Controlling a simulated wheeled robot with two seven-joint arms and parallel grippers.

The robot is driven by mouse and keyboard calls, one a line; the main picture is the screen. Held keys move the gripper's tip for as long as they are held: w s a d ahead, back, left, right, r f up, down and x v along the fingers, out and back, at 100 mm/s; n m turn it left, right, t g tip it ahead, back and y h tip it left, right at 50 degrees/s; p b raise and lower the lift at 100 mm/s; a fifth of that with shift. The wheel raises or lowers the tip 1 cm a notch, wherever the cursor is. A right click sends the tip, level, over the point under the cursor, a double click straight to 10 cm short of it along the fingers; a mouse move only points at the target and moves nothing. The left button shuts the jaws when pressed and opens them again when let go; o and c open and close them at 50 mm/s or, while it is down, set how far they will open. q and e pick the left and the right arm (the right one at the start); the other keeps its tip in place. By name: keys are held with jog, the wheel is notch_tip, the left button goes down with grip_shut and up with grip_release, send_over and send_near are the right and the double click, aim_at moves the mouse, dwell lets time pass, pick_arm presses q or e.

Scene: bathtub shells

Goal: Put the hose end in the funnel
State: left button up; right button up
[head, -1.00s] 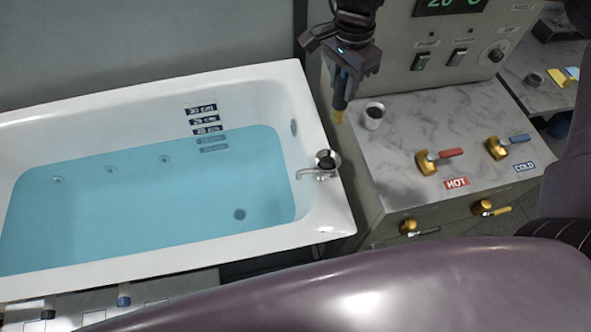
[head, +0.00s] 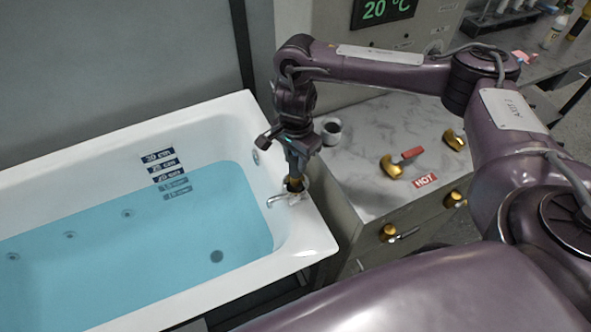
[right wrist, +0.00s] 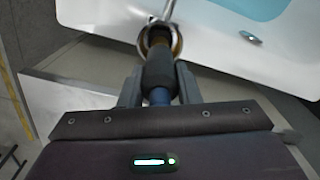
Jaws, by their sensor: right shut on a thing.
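My right gripper (head: 296,160) is over the tub's right rim, pointing down beside the tap. It is shut on the hose end (right wrist: 160,72), a dark sleeve with a blue part between the fingers; the gripper also shows in the right wrist view (right wrist: 158,92). The funnel, a round metal-rimmed cup (right wrist: 178,45), lies right at the hose end's tip. The tip overlaps the funnel's mouth in the right wrist view. I cannot tell how deep it sits. In the head view the gripper and hose end largely hide the funnel. My left gripper is not in view.
The white tub (head: 225,112) holds blue water, with a chrome tap (head: 275,200) on its right rim. A marble counter (head: 365,125) stands right of it, with a small cup (head: 332,131) and a brass hot valve with red handle (head: 408,155).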

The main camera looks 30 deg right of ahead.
aim_at(296, 169)
notch_tip(296, 169, down, 4)
jog(key=shift+r+b, duration=0.15)
jog(key=shift+b, duration=0.3)
jog(key=shift+f, duration=0.3)
jog(key=shift+f, duration=0.1)
jog(key=o, duration=0.6)
jog(key=shift+f, duration=0.1)
jog(key=o, duration=0.5)
